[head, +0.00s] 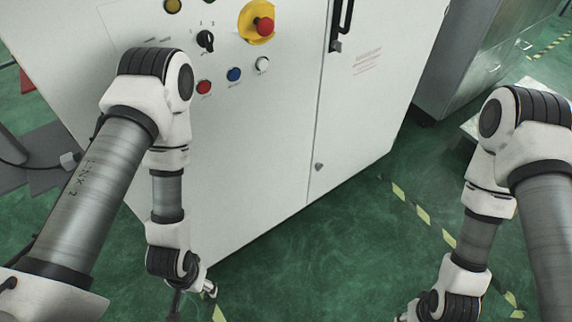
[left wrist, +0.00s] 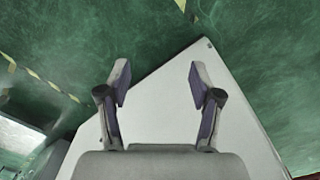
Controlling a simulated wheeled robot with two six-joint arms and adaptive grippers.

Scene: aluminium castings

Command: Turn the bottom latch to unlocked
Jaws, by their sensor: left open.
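The bottom latch (head: 319,167) is a small grey piece low on the white cabinet (head: 262,135), beside the vertical door seam. It is too small to tell which way it is turned. My left arm reaches down in front of the cabinet, left of the latch and apart from it. My left gripper (left wrist: 158,83) is open and empty in the left wrist view, with the white cabinet (left wrist: 157,115) behind its fingers. The latch cannot be made out for certain there. My right arm hangs at the right of the head view, its gripper below the picture.
A black door handle (head: 342,20) is higher on the cabinet. A red emergency button (head: 264,26), a black selector knob (head: 205,40) and several coloured buttons are on its left panel. A metal cabinet (head: 480,50) stands at right. Green floor (head: 345,250) with striped tape lies in front.

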